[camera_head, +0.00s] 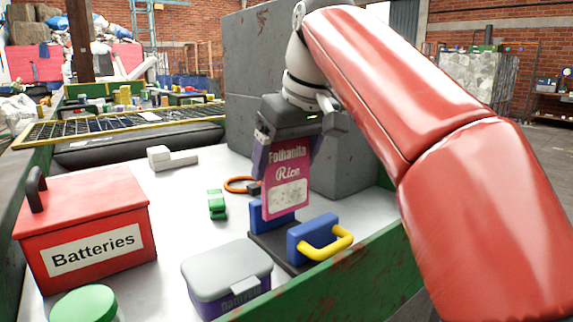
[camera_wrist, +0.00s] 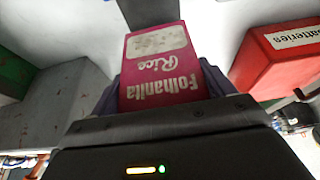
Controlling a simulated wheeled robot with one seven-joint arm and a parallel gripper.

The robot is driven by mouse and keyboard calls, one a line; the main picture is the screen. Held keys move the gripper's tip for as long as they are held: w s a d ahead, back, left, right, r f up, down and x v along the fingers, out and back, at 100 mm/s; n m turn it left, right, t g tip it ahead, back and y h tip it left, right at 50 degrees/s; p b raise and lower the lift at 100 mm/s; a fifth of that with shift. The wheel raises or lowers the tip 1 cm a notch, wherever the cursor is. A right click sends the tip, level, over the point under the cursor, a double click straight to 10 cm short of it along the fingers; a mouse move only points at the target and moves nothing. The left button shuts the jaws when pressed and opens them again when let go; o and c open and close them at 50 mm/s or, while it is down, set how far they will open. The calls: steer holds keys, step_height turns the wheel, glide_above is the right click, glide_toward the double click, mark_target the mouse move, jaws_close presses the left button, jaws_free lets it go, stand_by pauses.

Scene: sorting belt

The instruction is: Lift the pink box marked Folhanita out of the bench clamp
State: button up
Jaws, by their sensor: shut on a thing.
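The pink box marked Folhanita Rice (camera_head: 287,180) stands upright between the fingers of my gripper (camera_head: 288,155), which is shut on its upper part. The bench clamp (camera_head: 315,239) has blue jaws, a dark base and a yellow handle. The box's lower end is at the clamp, in front of the left blue jaw. I cannot tell whether it still touches the jaws. In the wrist view the box (camera_wrist: 158,72) extends away from my gripper (camera_wrist: 162,95), its lettering upside down. That view hides most of the clamp.
On the white bench are a red Batteries box (camera_head: 90,228), a grey-lidded purple tub (camera_head: 228,270), a green clip (camera_head: 217,204), an orange ring (camera_head: 238,185) and a green round lid (camera_head: 84,303). A green edge (camera_head: 350,275) runs along the front. Grey blocks (camera_head: 345,150) stand behind my gripper.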

steer(key=shift+r, duration=2.05)
steer(key=shift+c, duration=0.3)
